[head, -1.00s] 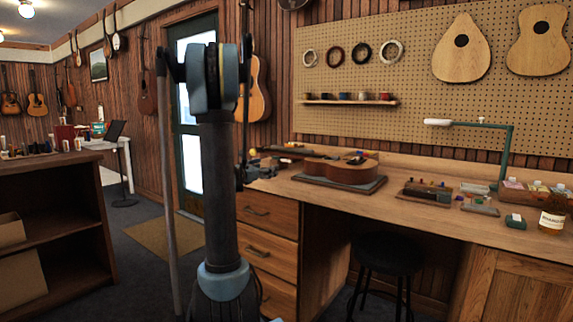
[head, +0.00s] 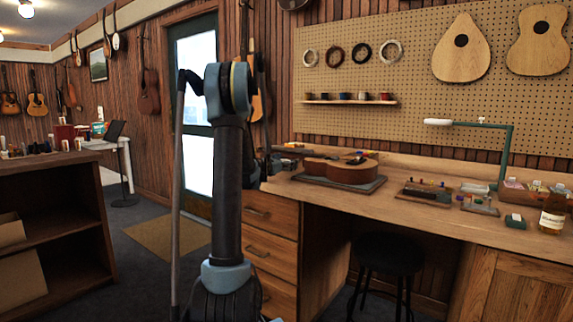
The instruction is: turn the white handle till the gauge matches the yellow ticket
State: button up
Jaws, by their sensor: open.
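I cannot make out the white handle, the gauge or the yellow ticket in the head view. My arm stands upright left of the middle and covers part of the workbench's left end. My gripper (head: 268,165) shows only as a small dark shape just right of the arm, at the left end of the workbench (head: 420,210). It is open, though its fingers are hard to tell apart. I see nothing held in it.
A ukulele body (head: 335,171) lies on a dark mat on the bench. Small tool trays (head: 425,194), a green lamp (head: 506,150) and an amber bottle (head: 553,212) stand further right. A black stool (head: 388,255) is beneath. A dark shelf (head: 55,230) stands at left.

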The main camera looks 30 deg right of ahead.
jog(key=shift+w+d, duration=0.2)
jog(key=shift+d, duration=0.3)
jog(key=c, duration=1.1)
jog(key=shift+c, duration=0.5)
